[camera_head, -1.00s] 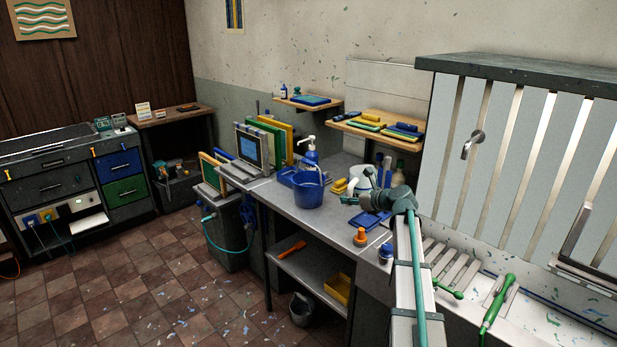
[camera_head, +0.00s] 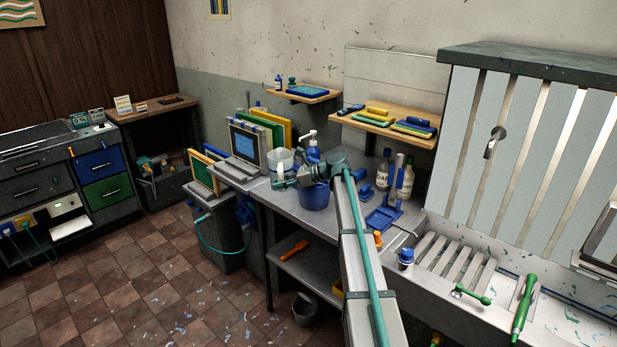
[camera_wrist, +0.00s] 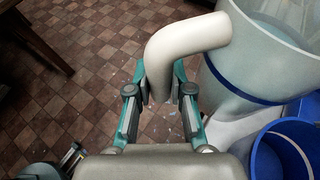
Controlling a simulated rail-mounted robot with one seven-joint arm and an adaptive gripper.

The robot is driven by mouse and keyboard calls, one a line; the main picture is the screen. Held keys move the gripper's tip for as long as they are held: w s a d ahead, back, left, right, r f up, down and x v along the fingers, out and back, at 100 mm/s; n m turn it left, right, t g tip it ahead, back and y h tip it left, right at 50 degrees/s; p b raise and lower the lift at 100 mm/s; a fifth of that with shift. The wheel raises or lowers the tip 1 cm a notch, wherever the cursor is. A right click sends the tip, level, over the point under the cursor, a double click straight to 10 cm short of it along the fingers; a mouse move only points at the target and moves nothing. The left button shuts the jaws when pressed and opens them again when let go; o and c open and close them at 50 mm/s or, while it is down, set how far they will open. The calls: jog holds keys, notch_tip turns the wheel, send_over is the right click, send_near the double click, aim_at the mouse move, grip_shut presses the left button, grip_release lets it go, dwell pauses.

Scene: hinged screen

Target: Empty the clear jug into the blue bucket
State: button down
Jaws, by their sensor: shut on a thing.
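The clear jug (camera_head: 279,160) has a blue band and a thick pale handle (camera_wrist: 192,42). My gripper (camera_wrist: 162,88) is shut on this handle, with a finger on each side. In the wrist view the jug (camera_wrist: 262,58) is at the upper right and looks bluish-grey inside; I cannot tell how full it is. In the head view it looks about upright, up and left of the blue bucket (camera_head: 313,198). The bucket stands on the bench, its upper part partly hidden by my arm. Its rim also shows at the lower right of the wrist view (camera_wrist: 256,158).
A pump bottle (camera_head: 313,148) stands behind the bucket. A screen unit (camera_head: 247,143) and upright coloured frames are at the bench's left end. Bottles (camera_head: 383,172) and blue items are at the right. The tiled floor (camera_wrist: 95,95) left of the bench is open.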

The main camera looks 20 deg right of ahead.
aim_at(291, 162)
jog(key=shift+d+r+y, duration=0.35)
jog(key=shift+r+y, duration=0.15)
jog(key=shift+r, duration=0.15)
jog(key=shift+w+d+r+m+t+y+b, duration=0.1)
jog(key=shift+d+r+m+t+y+b, duration=0.15)
jog(key=shift+r+m+y, duration=0.3)
jog(key=shift+d+r+m+t+y+b, duration=0.15)
jog(key=shift+d+r+m+y+b, duration=0.2)
jog(key=shift+r, duration=0.3)
jog(key=shift+w+d+r+m+t+y+b, duration=0.1)
jog(key=shift+d+r+m+t+y+b, duration=0.05)
jog(key=shift+d+r+m+y, duration=0.3)
jog(key=shift+w+d+r+m+t+y+b, duration=0.1)
jog(key=shift+d+r+m+y+b, duration=0.2)
jog(key=shift+r, duration=0.4)
jog(key=shift+w+d+r+m+t+y, duration=0.15)
jog(key=shift+d+r+m+y, duration=0.15)
jog(key=shift+r+y, duration=0.25)
jog(key=shift+d+r+m+t+y+b, duration=0.2)
jog(key=shift+d+r+m+t+y, duration=0.1)
jog(key=shift+r+m+t+y, duration=0.5)
jog(key=shift+d+r+m+t+y+b, duration=0.25)
jog(key=shift+r+m, duration=0.3)
jog(key=shift+r, duration=0.5)
jog(key=shift+d+r, duration=0.1)
